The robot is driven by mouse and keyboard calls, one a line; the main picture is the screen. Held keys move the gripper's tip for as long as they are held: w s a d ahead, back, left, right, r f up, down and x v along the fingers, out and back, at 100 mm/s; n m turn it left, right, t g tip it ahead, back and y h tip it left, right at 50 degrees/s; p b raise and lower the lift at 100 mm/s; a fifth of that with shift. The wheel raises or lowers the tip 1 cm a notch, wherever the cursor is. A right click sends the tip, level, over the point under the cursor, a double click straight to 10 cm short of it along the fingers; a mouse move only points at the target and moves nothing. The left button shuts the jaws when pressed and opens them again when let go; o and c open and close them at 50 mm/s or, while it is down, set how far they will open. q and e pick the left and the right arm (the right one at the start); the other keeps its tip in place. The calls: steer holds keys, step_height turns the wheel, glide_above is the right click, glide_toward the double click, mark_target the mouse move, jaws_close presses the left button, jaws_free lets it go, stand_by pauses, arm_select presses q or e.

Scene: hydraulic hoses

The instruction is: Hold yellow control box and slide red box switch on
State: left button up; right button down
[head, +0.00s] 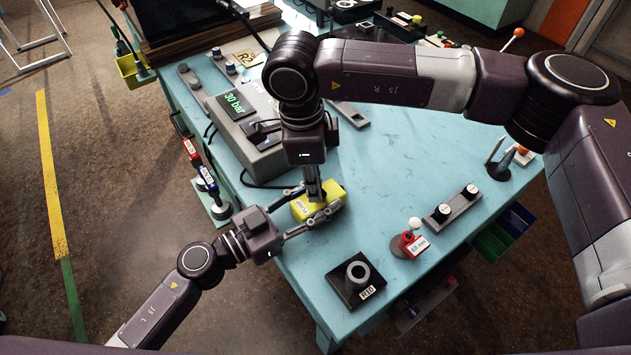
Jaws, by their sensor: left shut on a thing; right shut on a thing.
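The yellow control box (331,197) is near the left edge of the blue table, with dark marking on its side. My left gripper (309,208) comes from the lower left and is shut on the box, one finger along each side. My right gripper (314,192) points down from above, its fingers shut at the top of the box. The part between its fingertips is hidden, so I cannot see a red switch or its position.
A grey unit (245,130) reading "30 bar" stands behind the box. A black block with a ring (359,281), a red-tagged lever with a white ball (413,240) and a two-knob panel (453,204) are to the right. Bare blue tabletop lies between them.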

arm_select(q)
steer(key=shift+s, duration=0.1)
arm_select(e)
steer(key=shift+s+a+f, duration=0.1)
steer(key=shift+a, duration=0.05)
steer(key=c, duration=1.9)
jaws_free()
steer(key=r, duration=0.8)
steer(key=a+r, duration=0.1)
steer(key=r, duration=0.3)
steer(key=shift+s+a, duration=0.1)
steer(key=shift+s, duration=0.1)
arm_select(q)
steer(key=o, duration=1.3)
